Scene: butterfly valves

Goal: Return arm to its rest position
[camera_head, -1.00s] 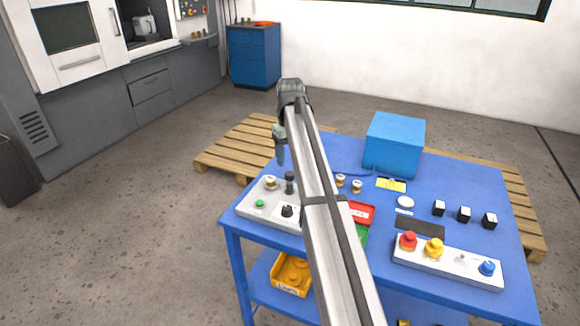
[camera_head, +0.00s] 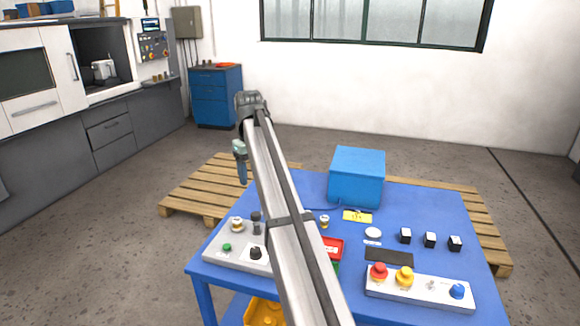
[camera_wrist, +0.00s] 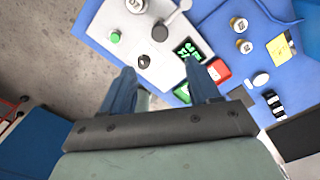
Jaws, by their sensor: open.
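My arm reaches forward over the blue table (camera_head: 460,215) in the head view. My gripper (camera_head: 241,172) hangs at its far end, above the floor and pallet behind the table's left edge in that picture. In the wrist view my gripper (camera_wrist: 160,68) has its two blue fingers spread apart with nothing between them. The grey control panel (camera_wrist: 110,25) with a green button (camera_wrist: 115,37), a black knob (camera_wrist: 143,61) and a lever (camera_wrist: 175,18) lies below and beyond the fingertips, apart from them. No butterfly valve can be made out for certain.
A blue box (camera_head: 357,177) stands at the table's back. A white panel with red, yellow and blue buttons (camera_head: 420,288) lies at front right. Several black blocks (camera_head: 430,240) stand nearby. A wooden pallet (camera_head: 190,195) lies behind the table. The space above the table is clear apart from my arm.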

